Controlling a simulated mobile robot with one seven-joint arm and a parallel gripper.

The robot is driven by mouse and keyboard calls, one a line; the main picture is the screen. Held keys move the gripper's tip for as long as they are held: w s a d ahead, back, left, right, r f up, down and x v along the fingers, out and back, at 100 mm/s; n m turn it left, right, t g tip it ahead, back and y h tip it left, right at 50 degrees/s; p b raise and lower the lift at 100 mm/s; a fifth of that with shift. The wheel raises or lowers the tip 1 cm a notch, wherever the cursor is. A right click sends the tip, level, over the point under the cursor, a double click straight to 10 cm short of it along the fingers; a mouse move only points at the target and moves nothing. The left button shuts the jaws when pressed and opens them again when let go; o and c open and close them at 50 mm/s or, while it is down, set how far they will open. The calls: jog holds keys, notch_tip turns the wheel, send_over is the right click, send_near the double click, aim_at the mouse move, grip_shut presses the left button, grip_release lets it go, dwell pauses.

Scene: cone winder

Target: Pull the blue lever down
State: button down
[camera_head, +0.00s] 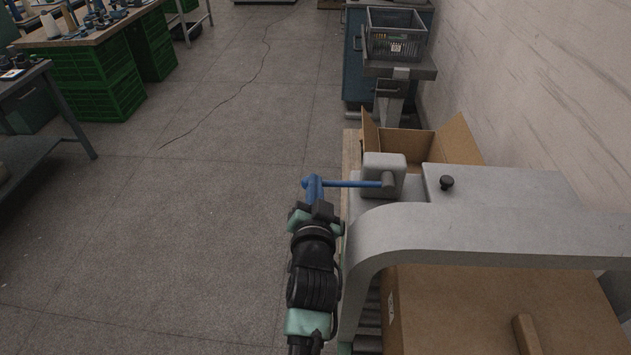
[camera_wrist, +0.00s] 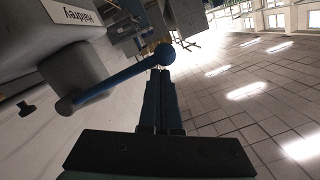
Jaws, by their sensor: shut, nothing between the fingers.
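The blue lever (camera_head: 352,184) sticks out to the left from a grey block on the machine and looks roughly level in the head view. In the wrist view the lever (camera_wrist: 118,80) runs from a round grey hub up to a blue ball knob (camera_wrist: 165,55). My gripper (camera_head: 315,188) is at the lever's free end, and its blue fingers partly hide that end in the head view. In the wrist view my gripper (camera_wrist: 160,71) is shut and empty, its fingertips right at the ball's lower edge. Whether they touch the ball I cannot tell.
The grey machine frame (camera_head: 480,225) arches to the right of my arm, with a black knob (camera_head: 447,183) on its top. An open cardboard box (camera_head: 455,141) and a grey crate (camera_head: 395,36) stand behind.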

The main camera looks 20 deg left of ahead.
notch_tip(320, 180, down, 8)
jog(key=d+n+h+b, duration=0.1)
jog(key=n+b, duration=0.4)
jog(key=shift+w+d+n+b, duration=0.15)
jog(key=shift+d+n+b, duration=0.1)
jog(key=shift+n+b, duration=0.15)
jog(key=shift+f, duration=0.2)
